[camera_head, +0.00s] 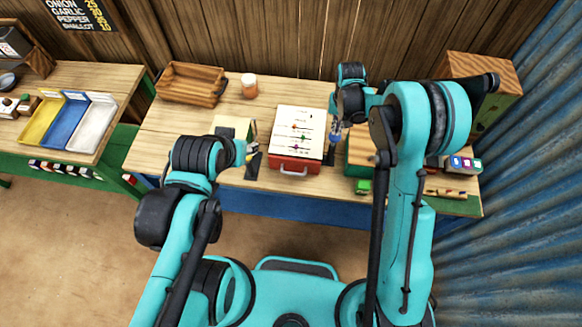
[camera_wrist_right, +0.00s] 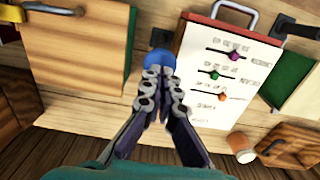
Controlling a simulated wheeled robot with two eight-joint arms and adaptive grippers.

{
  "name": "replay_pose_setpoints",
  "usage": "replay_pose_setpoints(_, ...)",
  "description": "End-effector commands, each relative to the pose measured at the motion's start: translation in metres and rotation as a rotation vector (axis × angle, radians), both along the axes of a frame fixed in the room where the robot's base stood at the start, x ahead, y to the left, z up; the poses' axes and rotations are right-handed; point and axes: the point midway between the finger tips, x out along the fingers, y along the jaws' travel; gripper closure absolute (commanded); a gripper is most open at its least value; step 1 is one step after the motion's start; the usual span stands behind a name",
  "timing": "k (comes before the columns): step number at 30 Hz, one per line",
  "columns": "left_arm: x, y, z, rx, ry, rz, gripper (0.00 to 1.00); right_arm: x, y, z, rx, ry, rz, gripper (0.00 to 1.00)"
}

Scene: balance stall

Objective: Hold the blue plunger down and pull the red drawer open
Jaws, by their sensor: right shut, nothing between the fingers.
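The blue plunger (camera_head: 335,138) stands beside the white-topped box, on its right in the head view. In the right wrist view the blue plunger (camera_wrist_right: 162,63) shows just beyond my fingertips. My right gripper (camera_head: 337,125) is shut and empty, its tips at the plunger, apparently touching it; it also shows in the right wrist view (camera_wrist_right: 158,82). How far the plunger is pressed I cannot tell. The red drawer (camera_head: 294,168), with a metal handle, is at the box's front and looks closed. My left gripper (camera_head: 251,152) is left of the box; its fingers are unclear.
The white panel (camera_head: 297,132) carries several coloured knobs. A wooden crate (camera_head: 190,84) and an orange jar (camera_head: 249,85) stand behind to the left. A wooden-topped green box (camera_head: 360,150) is close on the plunger's right. The floor in front of the bench is clear.

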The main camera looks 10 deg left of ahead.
Motion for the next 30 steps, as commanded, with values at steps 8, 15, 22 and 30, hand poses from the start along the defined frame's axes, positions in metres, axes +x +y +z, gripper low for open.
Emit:
replay_pose_setpoints(8,0.000,0.000,0.000,0.000,0.000,0.000,0.60,0.000,0.000,0.000,0.000,0.000,0.000,1.00)
replay_pose_setpoints(15,0.000,0.000,-0.002,0.000,0.000,0.000,0.60,0.000,0.000,-0.002,0.000,0.000,0.000,1.00)
replay_pose_setpoints(22,0.000,0.000,-0.010,0.000,0.000,0.000,0.60,0.000,0.000,-0.011,0.000,0.000,0.000,1.00)
replay_pose_setpoints(30,0.000,0.000,-0.018,0.000,0.000,0.000,0.60,0.000,0.000,-0.020,0.000,0.000,0.000,1.00)
